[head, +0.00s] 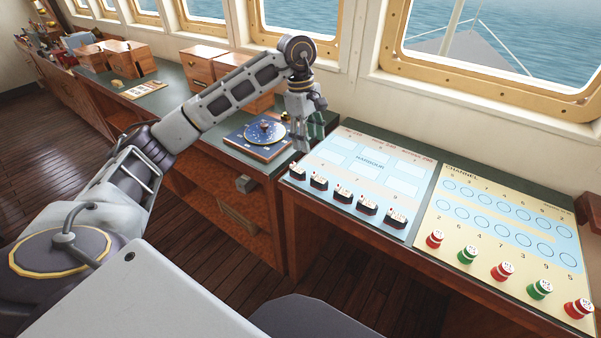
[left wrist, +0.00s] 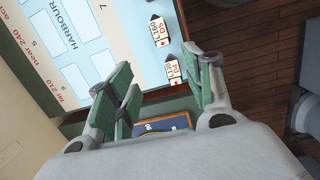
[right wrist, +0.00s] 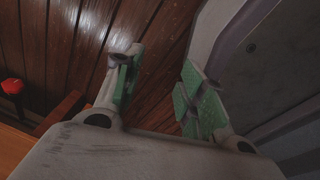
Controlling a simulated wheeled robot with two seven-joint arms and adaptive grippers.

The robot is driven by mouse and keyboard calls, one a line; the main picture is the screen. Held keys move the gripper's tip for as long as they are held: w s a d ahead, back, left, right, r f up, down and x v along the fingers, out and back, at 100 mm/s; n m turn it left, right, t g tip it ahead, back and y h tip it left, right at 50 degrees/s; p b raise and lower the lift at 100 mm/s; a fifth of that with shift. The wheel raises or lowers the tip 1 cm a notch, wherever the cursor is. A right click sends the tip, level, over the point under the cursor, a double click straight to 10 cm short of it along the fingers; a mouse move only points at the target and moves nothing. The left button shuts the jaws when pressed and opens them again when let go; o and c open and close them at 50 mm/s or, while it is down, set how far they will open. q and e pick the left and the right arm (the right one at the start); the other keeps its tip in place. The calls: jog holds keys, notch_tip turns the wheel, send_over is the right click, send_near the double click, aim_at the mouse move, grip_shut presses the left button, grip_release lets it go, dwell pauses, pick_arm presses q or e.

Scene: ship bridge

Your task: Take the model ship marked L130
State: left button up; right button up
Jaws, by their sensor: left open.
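Several dark model ships with white, red-marked tops stand in a row along the front edge of the harbour board (head: 365,166). The leftmost ship (head: 297,171) has small print in the head view; in the left wrist view its label seems to read L130 (left wrist: 173,70). A second ship (left wrist: 158,35) beside it there seems to read L160. My left gripper (head: 308,136) is open and empty above the board's left edge, behind the leftmost ship and apart from it. My right gripper (right wrist: 157,82) is open and empty over the wooden floor, out of the head view.
A blue chart plaque (head: 258,137) lies left of the harbour board, close to my left gripper. The channel board (head: 505,222) with several red and green buoys (head: 502,271) lies to the right. Wooden boxes (head: 205,68) stand at the back left, and windows rise behind the console.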

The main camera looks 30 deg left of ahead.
pick_arm(q)
jog(key=shift+y, duration=0.9)
jog(key=a, duration=0.2)
jog(key=a+r, duration=0.1)
jog(key=a, duration=0.1)
jog(key=shift+a+r, duration=0.15)
jog(key=shift+a, duration=0.2)
pick_arm(e)
jog(key=shift+w+d+f, duration=0.15)
jog(key=shift+d, duration=0.35)
jog(key=shift+w+d+f, duration=0.15)
jog(key=shift+d, duration=0.35)
jog(key=shift+s+a, duration=0.1)
pick_arm(q)
send_over(295, 167)
notch_tip(295, 167, down, 7)
jog(key=shift+f+b, duration=0.2)
jog(key=shift+b, duration=0.15)
jog(key=shift+f, duration=0.65)
pick_arm(e)
jog(key=shift+w, duration=0.35)
